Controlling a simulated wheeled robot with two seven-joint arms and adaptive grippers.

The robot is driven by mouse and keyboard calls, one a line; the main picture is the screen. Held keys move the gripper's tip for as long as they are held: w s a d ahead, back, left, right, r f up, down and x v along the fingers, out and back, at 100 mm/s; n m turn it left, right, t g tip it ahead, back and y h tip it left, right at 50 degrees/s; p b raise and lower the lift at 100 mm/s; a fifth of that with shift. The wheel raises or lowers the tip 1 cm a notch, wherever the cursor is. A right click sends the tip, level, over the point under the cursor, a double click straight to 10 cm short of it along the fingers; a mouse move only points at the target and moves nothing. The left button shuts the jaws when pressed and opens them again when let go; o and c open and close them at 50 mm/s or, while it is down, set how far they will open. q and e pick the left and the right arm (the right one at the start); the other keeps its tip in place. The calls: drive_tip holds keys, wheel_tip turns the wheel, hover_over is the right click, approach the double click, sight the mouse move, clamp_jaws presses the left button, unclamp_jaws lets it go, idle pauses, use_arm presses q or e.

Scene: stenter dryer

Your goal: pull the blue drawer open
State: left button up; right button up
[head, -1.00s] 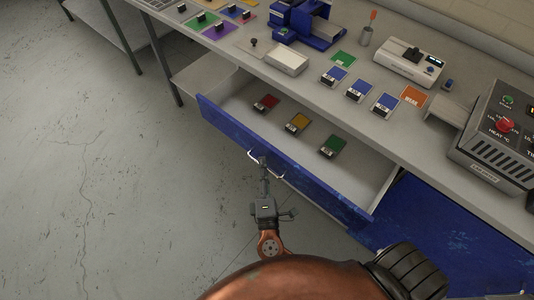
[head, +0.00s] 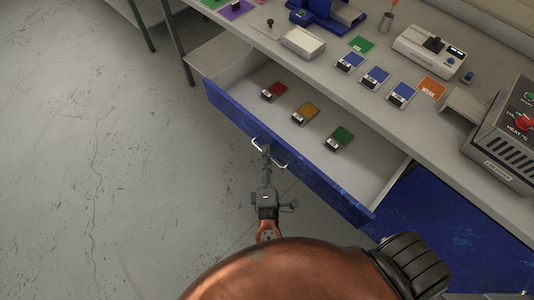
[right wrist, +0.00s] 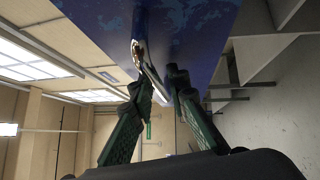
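The blue drawer (head: 318,188) stands well out from under the bench, its inside showing. A silver handle (head: 256,147) is on its front; the handle also shows in the right wrist view (right wrist: 139,58). My right gripper (head: 267,155) is at the handle, and in the right wrist view its green-padded fingers (right wrist: 165,82) close around the bar. Part of the handle is hidden behind the fingers. My left gripper is not in view.
The bench top (head: 330,80) holds several blue cards, a white device (head: 430,50) and a grey heater box (head: 505,140). The floor (head: 120,170) at left is clear.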

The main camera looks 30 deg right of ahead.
drive_tip(key=shift+s, duration=0.15)
drive_tip(key=v, duration=1.1)
drive_tip(key=shift+s+a+f, duration=0.15)
drive_tip(key=shift+s, duration=0.2)
